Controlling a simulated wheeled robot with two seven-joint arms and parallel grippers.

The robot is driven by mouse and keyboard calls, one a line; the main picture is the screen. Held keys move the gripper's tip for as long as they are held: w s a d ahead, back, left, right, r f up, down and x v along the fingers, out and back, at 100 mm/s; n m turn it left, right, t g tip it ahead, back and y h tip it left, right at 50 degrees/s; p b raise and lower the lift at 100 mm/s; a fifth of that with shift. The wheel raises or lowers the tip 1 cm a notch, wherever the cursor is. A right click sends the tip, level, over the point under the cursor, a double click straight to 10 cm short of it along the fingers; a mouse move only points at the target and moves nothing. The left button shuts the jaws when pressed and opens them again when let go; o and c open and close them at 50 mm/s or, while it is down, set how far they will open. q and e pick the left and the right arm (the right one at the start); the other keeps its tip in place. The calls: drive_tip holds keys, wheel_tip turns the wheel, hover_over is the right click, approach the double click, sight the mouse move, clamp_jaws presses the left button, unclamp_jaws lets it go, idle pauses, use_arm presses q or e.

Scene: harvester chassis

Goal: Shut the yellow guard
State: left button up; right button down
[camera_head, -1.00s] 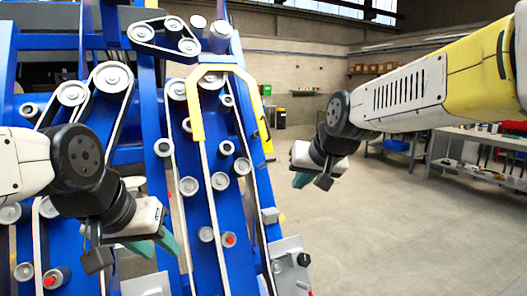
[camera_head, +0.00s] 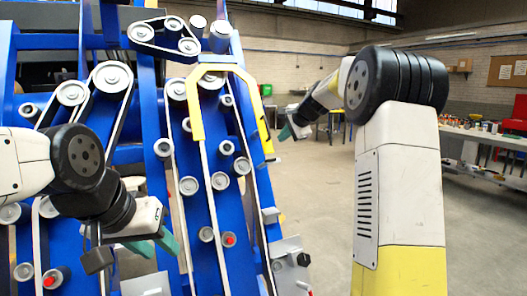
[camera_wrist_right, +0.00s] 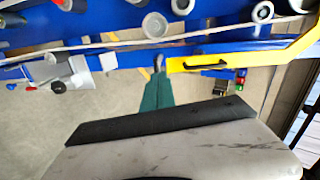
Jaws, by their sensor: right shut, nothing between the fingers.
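The yellow guard (camera_head: 217,68) is a bent, U-shaped frame on the blue machine, in the upper middle of the head view. Its left leg hangs over the rollers and its right leg runs down the machine's right edge. In the right wrist view part of the guard (camera_wrist_right: 285,55) crosses the upper right, with a black handle (camera_wrist_right: 205,66) on it. My right gripper (camera_head: 284,133) is shut and empty beside the guard's right leg; its teal fingertips (camera_wrist_right: 158,75) appear close to the guard's end. My left gripper (camera_head: 156,246) is low in front of the machine; its finger gap is unclear.
The blue machine frame (camera_head: 210,205) carries several grey rollers and belts. A grey plate with a black knob (camera_head: 303,259) juts out at its lower right. The floor (camera_head: 315,220) right of the machine is open. A workbench (camera_head: 470,137) stands at the far right.

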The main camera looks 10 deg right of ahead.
drive_tip(key=w+f+m, duration=0.1)
drive_tip(key=w, duration=0.3)
approach(266, 152)
drive_tip(key=shift+m, duration=0.3)
drive_tip(key=x, duration=0.7)
drive_tip(key=shift+d, duration=0.1)
